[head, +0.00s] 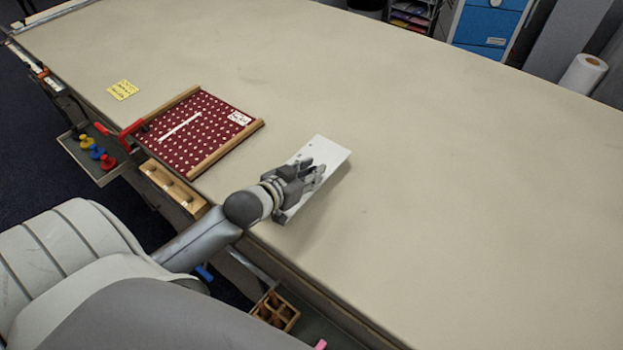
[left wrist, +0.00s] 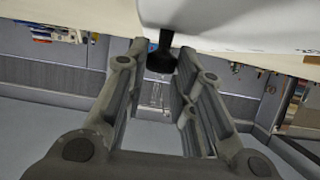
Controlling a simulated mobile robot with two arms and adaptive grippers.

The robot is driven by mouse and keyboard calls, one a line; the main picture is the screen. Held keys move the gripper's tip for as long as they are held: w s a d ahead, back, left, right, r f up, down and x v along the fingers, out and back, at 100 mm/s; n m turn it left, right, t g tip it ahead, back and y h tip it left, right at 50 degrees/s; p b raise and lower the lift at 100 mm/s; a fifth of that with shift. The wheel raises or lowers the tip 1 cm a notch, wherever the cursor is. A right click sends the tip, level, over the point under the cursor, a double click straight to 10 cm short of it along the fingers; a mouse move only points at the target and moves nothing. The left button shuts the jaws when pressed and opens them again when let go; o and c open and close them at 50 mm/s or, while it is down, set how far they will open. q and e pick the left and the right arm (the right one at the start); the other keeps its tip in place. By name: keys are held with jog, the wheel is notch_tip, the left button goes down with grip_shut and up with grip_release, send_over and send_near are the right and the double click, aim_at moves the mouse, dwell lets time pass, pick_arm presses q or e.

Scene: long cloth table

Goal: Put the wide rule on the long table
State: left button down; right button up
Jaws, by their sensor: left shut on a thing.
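The wide rule (head: 335,158) is a pale, flat, oblong plate at the near edge of the long table (head: 430,170), right of the red dotted board. My left gripper (head: 314,174) is shut on it, and the gripper and wrist hide part of it. In the left wrist view the rule (left wrist: 240,22) is a white shape across the top, with a black knob (left wrist: 161,56) between the fingers of my left gripper (left wrist: 162,65). A soft shadow lies beside the rule; whether it touches the cloth is not clear. My right gripper is not in view.
A red dotted board (head: 196,130) with wooden side strips lies left of the rule. A yellow note (head: 122,90) lies beyond it. Coloured knobs sit in a side tray (head: 88,168), and a wooden box (head: 275,311) is below the near edge. The cloth to the right is clear.

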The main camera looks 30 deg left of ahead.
pick_arm(q)
jog(key=shift+w+f, duration=0.35)
notch_tip(320, 180, down, 2)
jog(key=shift+f+p, duration=0.1)
jog(key=shift+p, duration=0.4)
jog(key=shift+f, duration=0.4)
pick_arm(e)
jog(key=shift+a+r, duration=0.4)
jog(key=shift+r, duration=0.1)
pick_arm(q)
jog(key=c, duration=1.2)
grip_release()
jog(key=shift+f, duration=0.15)
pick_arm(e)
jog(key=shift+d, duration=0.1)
